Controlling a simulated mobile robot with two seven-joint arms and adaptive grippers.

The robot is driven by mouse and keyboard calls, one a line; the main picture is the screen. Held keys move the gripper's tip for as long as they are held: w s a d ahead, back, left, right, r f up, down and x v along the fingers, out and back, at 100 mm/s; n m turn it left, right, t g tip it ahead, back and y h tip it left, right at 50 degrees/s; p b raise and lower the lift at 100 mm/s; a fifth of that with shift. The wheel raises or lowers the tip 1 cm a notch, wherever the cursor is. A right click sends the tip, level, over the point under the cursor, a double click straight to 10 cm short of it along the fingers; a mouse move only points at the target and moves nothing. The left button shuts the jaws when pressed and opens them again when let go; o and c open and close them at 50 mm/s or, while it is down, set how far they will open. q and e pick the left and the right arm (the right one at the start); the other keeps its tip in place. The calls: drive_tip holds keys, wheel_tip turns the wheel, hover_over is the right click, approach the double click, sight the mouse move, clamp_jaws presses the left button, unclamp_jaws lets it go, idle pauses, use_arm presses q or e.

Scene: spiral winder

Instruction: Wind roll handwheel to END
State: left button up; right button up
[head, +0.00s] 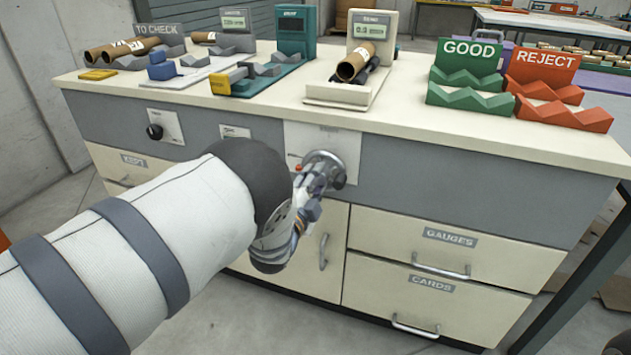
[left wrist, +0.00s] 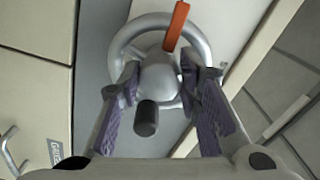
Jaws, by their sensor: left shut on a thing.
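The silver handwheel (head: 338,177) is on a white plate (head: 345,140) on the front face of the bench. In the left wrist view the handwheel (left wrist: 122,42) shows a round rim, a central hub, a dark knob handle (left wrist: 146,118) and an orange-red pointer (left wrist: 176,26) at the top. My left gripper (head: 312,186) is at the wheel, seen partly behind my forearm in the head view. In the left wrist view its purple-padded fingers (left wrist: 160,74) stand on either side of the hub, shut on the wheel. Any END mark is unreadable. My right gripper is not in view.
Above the wheel, a brown roll (head: 355,62) lies on a tester on the bench top. Green GOOD (head: 468,58) and red REJECT (head: 542,66) racks stand at the right. Drawers marked GAUGES (head: 450,237) and CARDS (head: 432,284) have protruding handles. A black knob (head: 154,132) is left.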

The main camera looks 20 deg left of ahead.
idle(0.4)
use_arm(q)
drive_tip(key=o, duration=1.1)
drive_tip(key=shift+o, duration=0.2)
drive_tip(key=s, duration=1.2)
drive_tip(key=shift+a, duration=0.2)
